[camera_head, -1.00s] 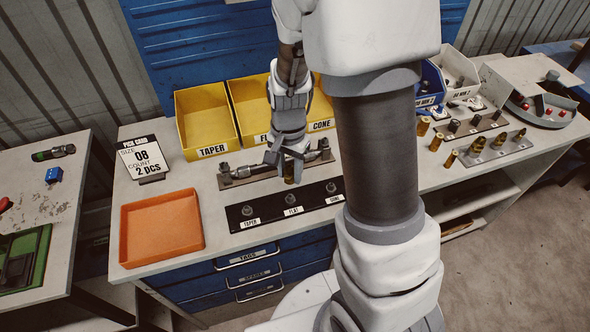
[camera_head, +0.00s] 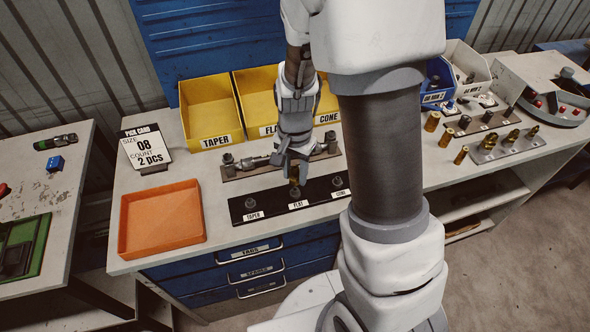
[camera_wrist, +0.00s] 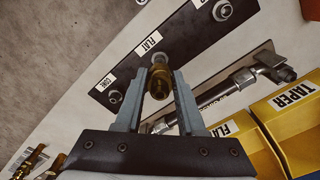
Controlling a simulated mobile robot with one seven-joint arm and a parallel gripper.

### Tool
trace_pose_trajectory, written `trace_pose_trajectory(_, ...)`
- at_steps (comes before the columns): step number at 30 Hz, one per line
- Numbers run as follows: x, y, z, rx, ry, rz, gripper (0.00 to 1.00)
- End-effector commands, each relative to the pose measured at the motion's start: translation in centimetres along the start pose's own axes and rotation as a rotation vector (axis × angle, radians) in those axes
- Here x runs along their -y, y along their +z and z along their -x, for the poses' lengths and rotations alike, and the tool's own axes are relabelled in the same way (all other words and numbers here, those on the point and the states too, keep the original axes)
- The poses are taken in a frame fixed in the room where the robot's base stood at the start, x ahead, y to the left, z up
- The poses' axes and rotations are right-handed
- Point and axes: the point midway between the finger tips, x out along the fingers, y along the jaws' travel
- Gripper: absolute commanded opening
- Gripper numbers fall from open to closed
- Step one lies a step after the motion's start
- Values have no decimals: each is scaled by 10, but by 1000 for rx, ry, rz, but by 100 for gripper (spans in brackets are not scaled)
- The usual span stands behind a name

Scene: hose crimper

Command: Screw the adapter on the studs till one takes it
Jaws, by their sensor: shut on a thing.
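My gripper (camera_head: 294,172) is shut on a small brass adapter (camera_wrist: 160,82), which shows between the two fingers in the wrist view. The adapter is upright at the FLAT stud, the middle one on the black stud plate (camera_head: 272,204). Its far end meets or nearly meets this stud; I cannot tell whether the threads are engaged. The TAPER stud (camera_head: 250,203) stands bare to the left and the CONE stud (camera_head: 337,182) bare to the right. The wrist view also shows the TAPER stud (camera_wrist: 222,10) and the CONE stud (camera_wrist: 115,97).
A rail with a metal fitting (camera_head: 255,162) lies just behind the plate, with yellow bins (camera_head: 211,112) behind it. An empty orange tray (camera_head: 160,220) and a pick card (camera_head: 145,147) are at left. Brass parts (camera_head: 487,140) stand at right.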

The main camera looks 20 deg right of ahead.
Motion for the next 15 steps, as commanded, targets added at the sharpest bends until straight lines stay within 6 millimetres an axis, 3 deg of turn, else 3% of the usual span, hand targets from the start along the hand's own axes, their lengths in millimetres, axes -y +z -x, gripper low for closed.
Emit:
trace_pose_trajectory(1, 0, 0, -10, 0, 0, 0, 0)
trace_pose_trajectory(6, 0, 0, -20, 1, 0, 0, 0)
trace_pose_trajectory(15, 0, 0, -22, 0, 0, 0, 0)
